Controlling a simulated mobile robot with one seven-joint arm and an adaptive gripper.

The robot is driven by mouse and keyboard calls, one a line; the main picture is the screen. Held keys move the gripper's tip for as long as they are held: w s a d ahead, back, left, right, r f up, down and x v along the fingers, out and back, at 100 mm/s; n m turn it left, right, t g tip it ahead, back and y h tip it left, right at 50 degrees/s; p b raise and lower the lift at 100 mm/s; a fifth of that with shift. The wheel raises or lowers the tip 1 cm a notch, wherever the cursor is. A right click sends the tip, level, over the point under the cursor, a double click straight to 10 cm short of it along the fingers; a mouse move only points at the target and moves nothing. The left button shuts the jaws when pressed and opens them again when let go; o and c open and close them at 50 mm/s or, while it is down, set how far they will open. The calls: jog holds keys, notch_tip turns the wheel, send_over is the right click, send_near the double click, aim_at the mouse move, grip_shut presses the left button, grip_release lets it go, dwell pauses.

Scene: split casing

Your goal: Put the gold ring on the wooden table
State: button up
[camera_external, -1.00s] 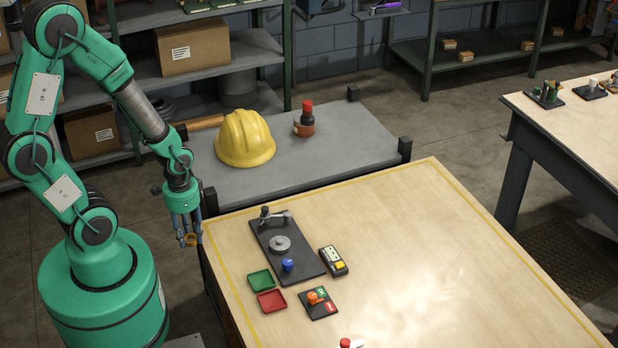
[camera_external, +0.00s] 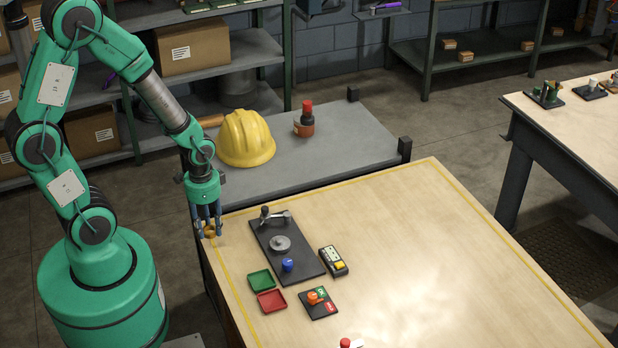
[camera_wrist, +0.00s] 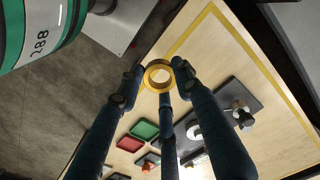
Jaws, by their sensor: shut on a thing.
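The gold ring (camera_wrist: 158,75) is gripped between the fingertips of my gripper (camera_wrist: 160,80) in the wrist view. In the external view the ring (camera_external: 210,231) shows as a small gold spot at the tips of my gripper (camera_external: 208,226). My gripper points down at the left back corner of the wooden table (camera_external: 420,240), inside or close to its yellow border line. I cannot tell whether the ring touches the tabletop or hangs a little above it.
A black plate (camera_external: 304,259) with a grey disc and a blue knob lies right of my gripper. A green tray (camera_external: 261,281) and a red tray (camera_external: 271,301) lie nearer. A grey bench with a yellow helmet (camera_external: 246,138) stands behind. The table's right side is clear.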

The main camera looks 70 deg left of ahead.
jog(key=w+d+r+m+p, duration=0.1)
jog(key=w+d+m, duration=0.4)
jog(key=w, duration=0.8)
jog(key=w+d+r+m+p, duration=0.1)
jog(key=w+d+r+m, duration=0.15)
jog(key=w+d, duration=0.7)
jog(key=w+d+f+m, duration=0.1)
jog(key=w+d+m, duration=0.2)
jog(key=w+d, duration=0.3)
jog(key=w+d+f+m+p, duration=0.1)
jog(key=w+d+f+m, duration=0.1)
jog(key=w+d, duration=0.5)
jog(key=w+d+f+m, duration=0.1)
jog(key=w+d+m, duration=0.2)
jog(key=w+d, duration=0.4)
jog(key=shift+w+d+f+m, duration=0.15)
jog(key=shift+d+f+m, duration=0.2)
jog(key=shift+d, duration=0.15)
jog(key=shift+w, duration=0.1)
jog(key=p, duration=0.1)
send_over(448, 282)
jog(key=shift+f, duration=0.75)
jog(key=shift+f, duration=1.75)
